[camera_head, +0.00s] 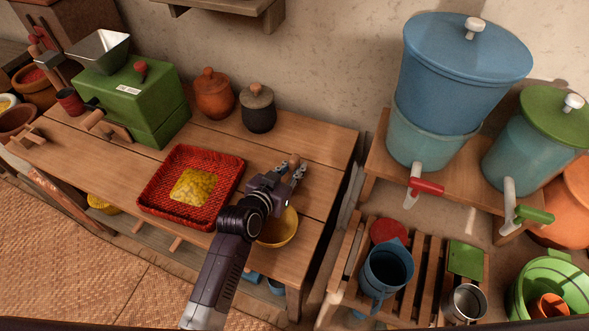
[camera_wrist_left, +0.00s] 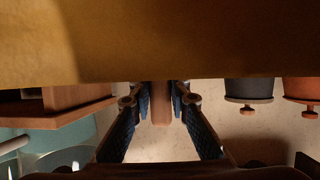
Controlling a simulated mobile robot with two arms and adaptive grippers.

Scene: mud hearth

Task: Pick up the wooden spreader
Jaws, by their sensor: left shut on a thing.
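My left gripper (camera_head: 290,174) comes in from the lower left and is over the right part of the wooden table. Its fingers are shut on the wooden spreader (camera_head: 293,160), whose rounded brown tip shows between the fingertips. In the left wrist view the spreader (camera_wrist_left: 161,108) is a brown wooden piece between the two fingers of the left gripper (camera_wrist_left: 160,98). The rest of the spreader is hidden. My right gripper is not in view.
A yellow bowl (camera_head: 281,230) stands just below my left wrist. A red woven tray (camera_head: 215,154) with yellow pieces lies left of the gripper. A dark lidded pot (camera_head: 258,113) and an orange pot (camera_head: 213,98) stand behind. Water containers (camera_head: 455,70) stand at the right.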

